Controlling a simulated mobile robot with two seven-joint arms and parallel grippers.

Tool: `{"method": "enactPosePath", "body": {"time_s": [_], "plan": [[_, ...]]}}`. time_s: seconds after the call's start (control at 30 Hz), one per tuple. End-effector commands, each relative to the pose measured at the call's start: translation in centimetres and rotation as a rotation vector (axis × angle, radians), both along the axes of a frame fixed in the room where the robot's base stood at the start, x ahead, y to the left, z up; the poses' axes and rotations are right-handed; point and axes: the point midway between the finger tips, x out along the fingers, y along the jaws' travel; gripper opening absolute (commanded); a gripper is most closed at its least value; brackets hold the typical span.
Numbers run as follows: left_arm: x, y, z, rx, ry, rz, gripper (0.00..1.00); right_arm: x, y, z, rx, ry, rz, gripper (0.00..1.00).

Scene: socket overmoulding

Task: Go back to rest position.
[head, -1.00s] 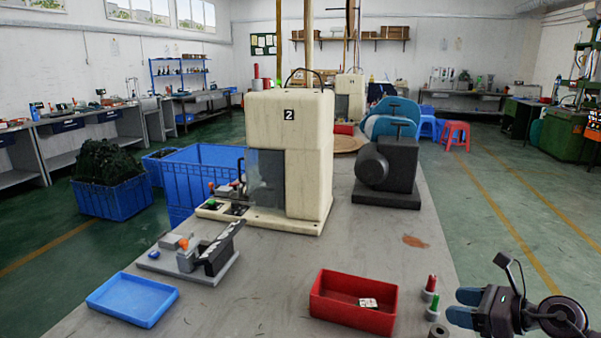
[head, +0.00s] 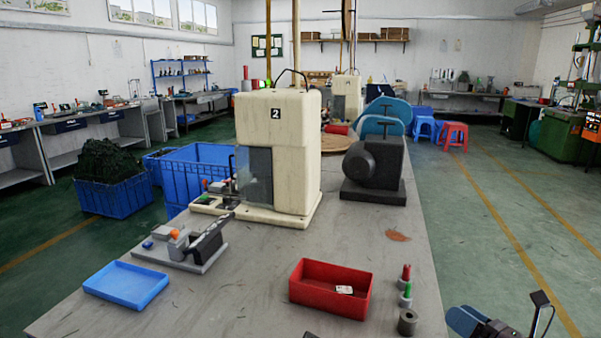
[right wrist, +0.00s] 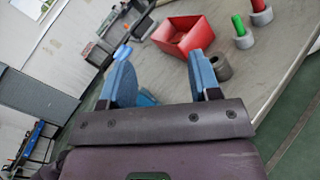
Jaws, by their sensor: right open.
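My right gripper (head: 468,322) shows at the bottom right corner of the head view, beyond the table's right edge and partly cut off by the frame. In the right wrist view its two blue fingers (right wrist: 162,72) are spread apart with nothing held between them. The red bin (head: 330,290) stands on the table with a small white piece (head: 344,289) in it; the bin also shows beyond the fingers in the right wrist view (right wrist: 183,38). My left gripper is not in view.
The grey table (head: 250,310) carries a blue tray (head: 126,285), a grey fixture (head: 185,248), a cream machine (head: 280,155) and a dark motor-like block (head: 374,168).

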Motion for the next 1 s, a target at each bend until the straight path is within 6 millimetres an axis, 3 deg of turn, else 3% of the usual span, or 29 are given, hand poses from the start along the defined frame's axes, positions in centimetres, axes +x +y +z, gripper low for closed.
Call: {"method": "enactPosePath", "body": {"time_s": [0.27,0.47,0.6,0.77,0.9,1.0], "plan": [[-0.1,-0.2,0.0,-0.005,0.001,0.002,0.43,-4.4,-2.6,-1.4,0.630,0.146,-0.341,0.57],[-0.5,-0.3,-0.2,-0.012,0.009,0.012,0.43,-8.7,-5.3,-5.0,1.053,0.303,-0.639,0.57],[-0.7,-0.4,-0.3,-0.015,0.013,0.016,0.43,-12.8,-6.3,-8.4,1.322,0.433,-0.870,0.57],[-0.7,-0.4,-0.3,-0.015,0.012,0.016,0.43,-18.6,-6.2,-12.5,1.590,0.598,-1.162,0.57],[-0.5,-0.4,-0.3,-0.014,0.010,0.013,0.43,-24.2,-4.6,-15.4,1.773,0.753,-1.425,0.57],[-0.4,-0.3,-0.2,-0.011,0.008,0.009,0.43,-27.3,-3.4,-16.5,1.854,0.840,-1.575,0.57]]}}
